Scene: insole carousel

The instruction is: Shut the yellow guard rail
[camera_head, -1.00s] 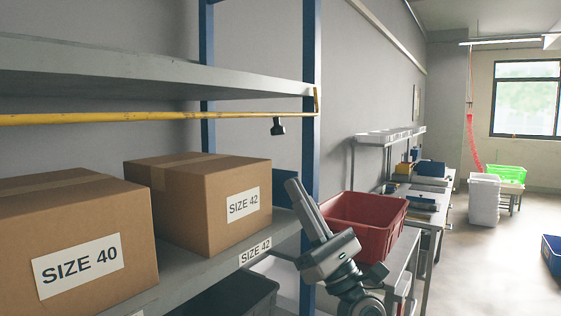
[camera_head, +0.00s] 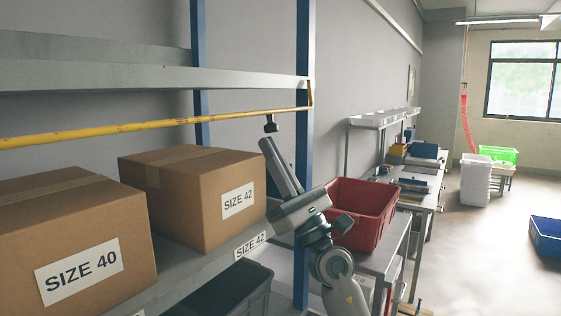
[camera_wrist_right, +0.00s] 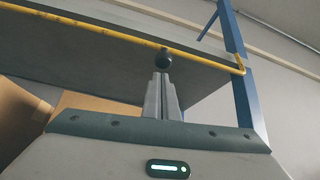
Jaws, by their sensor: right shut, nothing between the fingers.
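The yellow guard rail (camera_head: 150,126) runs across the front of the rack, below the upper shelf and above the boxes. Its right end bends up at the blue post. A black knob (camera_head: 271,124) hangs beneath the rail near that end. My right gripper (camera_head: 266,142) is shut and empty, pointing up just under the knob. In the right wrist view, the knob (camera_wrist_right: 163,59) sits at the tips of the closed fingers (camera_wrist_right: 161,76), below the rail (camera_wrist_right: 120,36). I cannot tell whether they touch. My left gripper is not in view.
Cartons marked SIZE 40 (camera_head: 70,240) and SIZE 42 (camera_head: 190,200) stand on the lower shelf. A blue post (camera_head: 303,160) is beside my right gripper. A red bin (camera_head: 362,212) stands behind my right arm. The floor farther right is largely clear.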

